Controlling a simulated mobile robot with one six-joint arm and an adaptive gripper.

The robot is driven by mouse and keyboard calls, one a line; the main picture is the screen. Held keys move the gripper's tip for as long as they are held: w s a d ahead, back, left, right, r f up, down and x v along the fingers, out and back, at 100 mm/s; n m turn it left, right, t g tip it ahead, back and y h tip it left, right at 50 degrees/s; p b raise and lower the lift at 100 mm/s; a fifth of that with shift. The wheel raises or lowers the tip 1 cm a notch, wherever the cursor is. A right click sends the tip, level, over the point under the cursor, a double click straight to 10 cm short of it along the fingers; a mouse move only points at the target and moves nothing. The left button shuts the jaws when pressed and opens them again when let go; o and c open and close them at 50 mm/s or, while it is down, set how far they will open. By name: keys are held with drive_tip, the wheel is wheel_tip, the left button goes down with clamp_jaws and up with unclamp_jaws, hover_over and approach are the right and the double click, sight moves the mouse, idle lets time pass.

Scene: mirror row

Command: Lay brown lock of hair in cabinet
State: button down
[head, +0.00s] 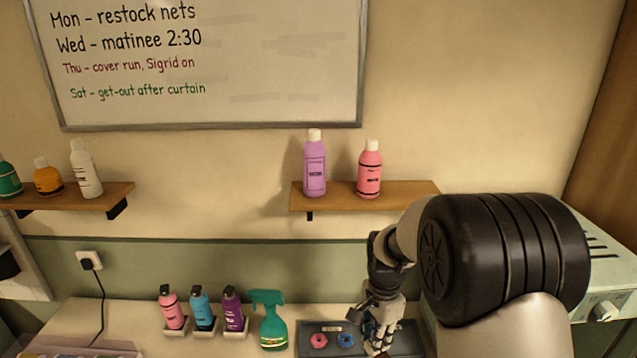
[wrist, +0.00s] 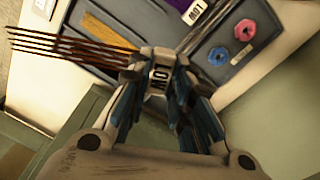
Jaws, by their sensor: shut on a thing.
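In the wrist view my gripper (wrist: 160,68) is shut on the brown lock of hair (wrist: 70,45). Its thin reddish-brown strands stick out to the left from the fingertips. A pale piece with dark lettering shows between the fingers. The lock cannot be made out in the head view. A pale box with slots and a knob (head: 604,312) stands at the far right, partly behind my arm; I cannot tell whether it is the cabinet.
The dark tray (head: 308,352) holds a pink ring (head: 319,341) and a blue ring (head: 346,340). A green spray bottle (head: 270,322) and several small bottles (head: 202,310) stand left of it. A wall shelf (head: 410,187) with two bottles is above. A cord (head: 101,300) hangs at the left.

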drive_tip(key=s+f+n+b, duration=0.4)
drive_tip(key=s+n, duration=0.3)
drive_tip(key=n, duration=0.6)
drive_tip(key=shift+d+f, duration=0.2)
drive_tip(key=shift+f, duration=0.7)
drive_tip(key=shift+s+a, duration=0.1)
